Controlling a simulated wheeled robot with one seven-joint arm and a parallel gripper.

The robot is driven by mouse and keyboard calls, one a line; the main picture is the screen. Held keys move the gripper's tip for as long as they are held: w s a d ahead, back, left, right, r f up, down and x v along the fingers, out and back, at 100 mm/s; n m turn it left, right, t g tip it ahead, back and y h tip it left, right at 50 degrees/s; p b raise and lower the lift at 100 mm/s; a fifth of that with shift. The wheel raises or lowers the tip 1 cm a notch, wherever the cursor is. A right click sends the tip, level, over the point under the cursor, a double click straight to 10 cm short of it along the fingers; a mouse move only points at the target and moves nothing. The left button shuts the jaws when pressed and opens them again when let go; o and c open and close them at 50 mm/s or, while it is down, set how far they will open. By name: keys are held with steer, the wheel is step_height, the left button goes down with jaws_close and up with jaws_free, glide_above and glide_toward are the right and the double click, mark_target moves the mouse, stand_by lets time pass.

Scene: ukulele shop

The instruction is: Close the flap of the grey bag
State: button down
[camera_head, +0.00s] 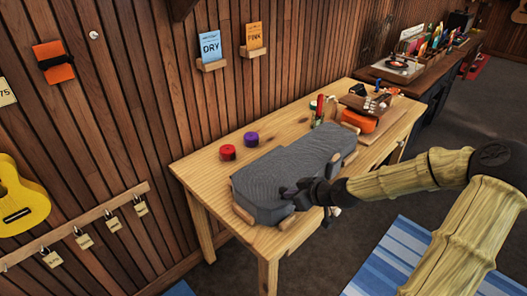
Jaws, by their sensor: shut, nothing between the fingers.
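The grey bag (270,178) lies on the light wooden table, long and ukulele-shaped, running from the table's near left toward the back right. Its top looks flat and covered by a grey panel; I cannot tell how far the flap's edge is from the bag's rim. My gripper (285,191) is shut and empty at the bag's front side. It looks to be at or against that side, but contact is not clear. My gripper and wrist hide part of the bag's front edge.
Small wooden blocks (243,214) stand around the bag. A red roll (228,153) and a purple roll (251,139) sit behind it. An orange item (357,121) and other small goods crowd the table's right end. The table's left end (200,168) is bare.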

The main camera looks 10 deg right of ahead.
steer(key=s+d+p, duration=0.2)
steer(key=s+d, duration=0.3)
steer(key=s, duration=0.2)
steer(key=shift+s+d+r, duration=0.2)
steer(key=shift+d+r, duration=0.15)
steer(key=shift+d, duration=0.05)
stand_by(0.3)
steer(key=s+a+f+m+g+h+p, duration=0.2)
steer(key=s+a+g+h+p, duration=0.15)
steer(key=s+g, duration=0.25)
steer(key=s+a+r+m+h, duration=0.1)
steer(key=s+r+m, duration=0.1)
steer(key=r, duration=0.4)
steer(key=s+a+r+m+h+p, duration=0.1)
steer(key=s+a+r+m, duration=0.1)
steer(key=r, duration=0.5)
steer(key=shift+s+m+h, duration=0.35)
steer(key=shift+s+m, duration=0.45)
steer(key=shift+m, duration=0.1)
